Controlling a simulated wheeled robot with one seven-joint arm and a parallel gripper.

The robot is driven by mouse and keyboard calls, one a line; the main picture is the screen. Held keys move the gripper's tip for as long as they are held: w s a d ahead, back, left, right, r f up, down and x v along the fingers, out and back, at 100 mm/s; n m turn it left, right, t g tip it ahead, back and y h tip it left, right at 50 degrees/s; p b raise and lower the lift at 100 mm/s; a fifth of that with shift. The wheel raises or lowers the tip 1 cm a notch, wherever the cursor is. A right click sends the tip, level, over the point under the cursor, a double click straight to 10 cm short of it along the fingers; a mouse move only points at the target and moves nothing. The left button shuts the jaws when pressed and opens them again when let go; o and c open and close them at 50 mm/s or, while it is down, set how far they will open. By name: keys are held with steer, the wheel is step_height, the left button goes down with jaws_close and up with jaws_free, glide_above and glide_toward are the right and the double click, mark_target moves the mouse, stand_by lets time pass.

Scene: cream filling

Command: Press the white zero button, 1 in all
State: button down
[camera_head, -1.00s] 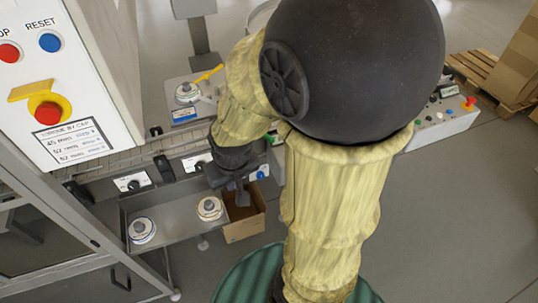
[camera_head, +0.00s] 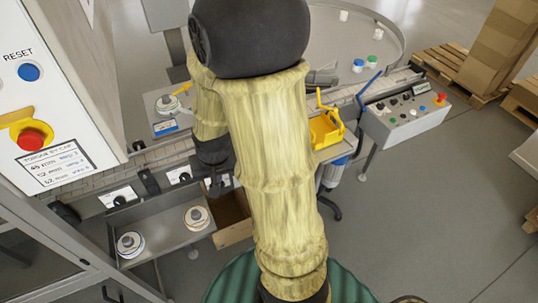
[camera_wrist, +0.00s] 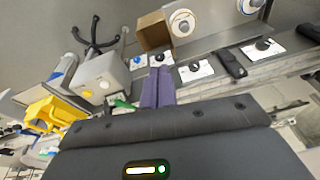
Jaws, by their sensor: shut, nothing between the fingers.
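I cannot single out a white zero button in either view. A small weighing station (camera_head: 160,112) with a blue label stands behind the conveyor, with a white-lidded jar on it; its buttons are too small to read. A grey control box (camera_head: 385,128) with small knobs and buttons stands at the right. My gripper (camera_head: 217,187) is low over the conveyor's front edge, beside a cardboard box, partly hidden by my arm. In the wrist view my gripper (camera_wrist: 160,72) has its purple fingers together, empty, and no contact with a button shows.
A yellow bin (camera_head: 326,130) stands behind my arm. A cabinet with reset button (camera_head: 29,72) is at left.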

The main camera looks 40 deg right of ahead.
steer(key=w+d+f+m+t+p, duration=0.2)
steer(key=d+m+p, duration=0.2)
steer(key=d+m, duration=0.3)
steer(key=w+d+f+m+t+p, duration=0.2)
steer(key=d+m+p, duration=0.2)
steer(key=d+m, duration=0.4)
steer(key=w+d+f+m+t+p, duration=0.2)
steer(key=d+m+p, duration=0.2)
steer(key=d+m, duration=0.4)
steer(key=shift+w+d+f+p, duration=0.15)
steer(key=shift+w+d+p, duration=0.2)
steer(key=shift+d, duration=0.55)
step_height(320, 180, down, 9)
steer(key=b, duration=0.6)
steer(key=shift+b, duration=0.3)
steer(key=shift+f+b, duration=0.3)
steer(key=shift+f, duration=0.05)
